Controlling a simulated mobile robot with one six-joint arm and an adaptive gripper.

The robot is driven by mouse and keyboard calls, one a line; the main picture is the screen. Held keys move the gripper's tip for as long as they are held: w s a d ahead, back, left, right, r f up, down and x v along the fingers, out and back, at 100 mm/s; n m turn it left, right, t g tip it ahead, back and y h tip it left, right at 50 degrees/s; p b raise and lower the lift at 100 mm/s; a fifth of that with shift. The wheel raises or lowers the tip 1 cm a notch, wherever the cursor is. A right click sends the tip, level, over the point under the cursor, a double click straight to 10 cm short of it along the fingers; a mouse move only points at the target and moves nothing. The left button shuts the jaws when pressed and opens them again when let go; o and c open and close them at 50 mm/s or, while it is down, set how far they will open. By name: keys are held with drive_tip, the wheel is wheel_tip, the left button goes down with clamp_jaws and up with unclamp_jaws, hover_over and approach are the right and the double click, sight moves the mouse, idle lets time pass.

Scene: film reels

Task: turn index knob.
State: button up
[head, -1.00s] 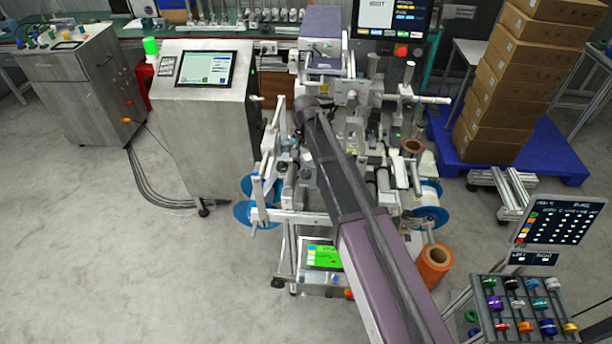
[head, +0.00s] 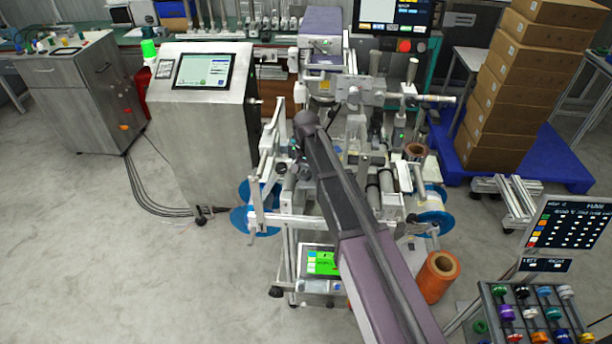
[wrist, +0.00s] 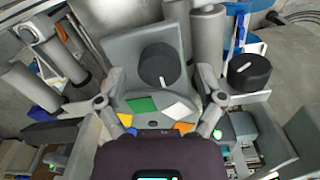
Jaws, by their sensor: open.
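In the wrist view a black round knob (wrist: 158,66) with a white pointer mark stands on a grey plate. Just below it is a dial with green, white, orange and blue patches (wrist: 143,105). A second black knob (wrist: 249,72) with a white line sits to the right. I cannot tell from any label which one is the index knob. My gripper (wrist: 160,101) is open, its fingers on either side of the coloured dial, with nothing held. Whether it touches the dial is unclear. In the head view my arm reaches over the machine and hides the knobs and most of my gripper.
Grey rollers (wrist: 28,86) and brackets crowd the left of the wrist view. In the head view, a steel cabinet with a screen (head: 205,72) stands left of the machine, stacked cartons (head: 522,85) stand right, and a knob rack (head: 530,315) is front right.

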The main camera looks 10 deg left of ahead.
drive_tip(key=shift+f, duration=0.1)
idle(0.3)
drive_tip(key=c, duration=1.1)
drive_tip(key=shift+c, duration=0.2)
drive_tip(key=shift+n, duration=0.3)
drive_tip(key=n, duration=1.1)
drive_tip(key=shift+s+a, duration=0.1)
drive_tip(key=n, duration=0.6)
drive_tip(key=shift+n, duration=0.3)
drive_tip(key=n, duration=0.5)
drive_tip(key=shift+s+n, duration=0.1)
drive_tip(key=shift+n, duration=0.2)
